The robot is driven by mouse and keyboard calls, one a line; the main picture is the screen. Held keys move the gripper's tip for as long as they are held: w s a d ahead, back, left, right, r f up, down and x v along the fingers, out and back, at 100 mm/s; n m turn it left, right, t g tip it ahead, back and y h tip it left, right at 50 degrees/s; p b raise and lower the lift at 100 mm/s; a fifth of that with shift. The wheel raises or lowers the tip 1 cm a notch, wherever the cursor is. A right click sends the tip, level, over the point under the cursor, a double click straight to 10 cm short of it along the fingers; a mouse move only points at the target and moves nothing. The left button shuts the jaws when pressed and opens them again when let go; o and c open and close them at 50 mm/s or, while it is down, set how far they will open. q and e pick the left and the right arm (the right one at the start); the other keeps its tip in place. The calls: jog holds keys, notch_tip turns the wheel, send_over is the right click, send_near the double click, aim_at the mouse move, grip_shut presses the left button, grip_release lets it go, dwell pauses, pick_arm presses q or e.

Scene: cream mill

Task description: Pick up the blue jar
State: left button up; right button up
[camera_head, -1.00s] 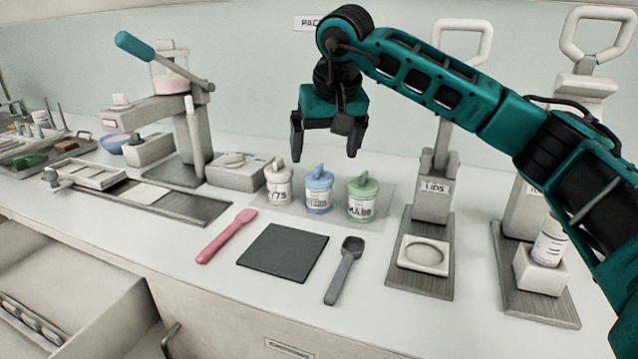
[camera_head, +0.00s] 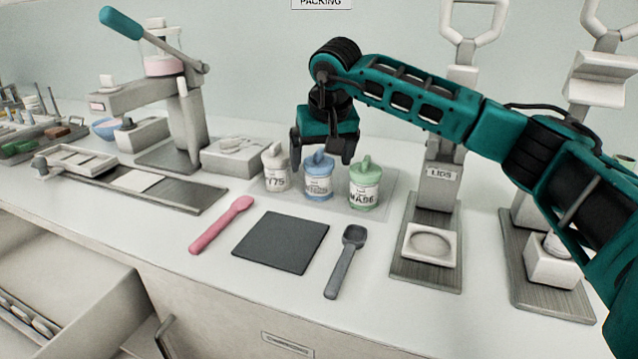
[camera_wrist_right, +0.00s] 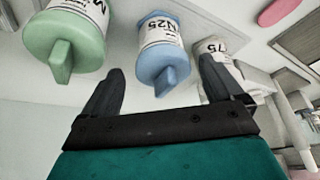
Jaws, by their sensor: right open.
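The blue jar (camera_head: 319,182) stands upright on a pale mat (camera_head: 385,180), between a white jar (camera_head: 275,168) and a green jar (camera_head: 364,184). My right gripper (camera_head: 322,160) is open and empty, pointing down just above and behind the blue jar's knobbed lid. In the right wrist view the blue jar (camera_wrist_right: 163,50) lies ahead of the gap between my open fingers (camera_wrist_right: 160,85). There the green jar (camera_wrist_right: 64,42) is on the left, and the white jar (camera_wrist_right: 218,55) is partly hidden by a finger. My left gripper is not in view.
A dark square pad (camera_head: 281,242), a pink spatula (camera_head: 222,225) and a grey scoop (camera_head: 345,262) lie in front of the jars. A lever press (camera_head: 185,115) stands left, a lids stand (camera_head: 437,190) right.

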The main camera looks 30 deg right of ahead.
aim_at(318, 187)
jog(key=x, duration=0.4)
jog(key=shift+a+f, duration=0.15)
jog(key=shift+a, duration=0.05)
jog(key=c, duration=0.8)
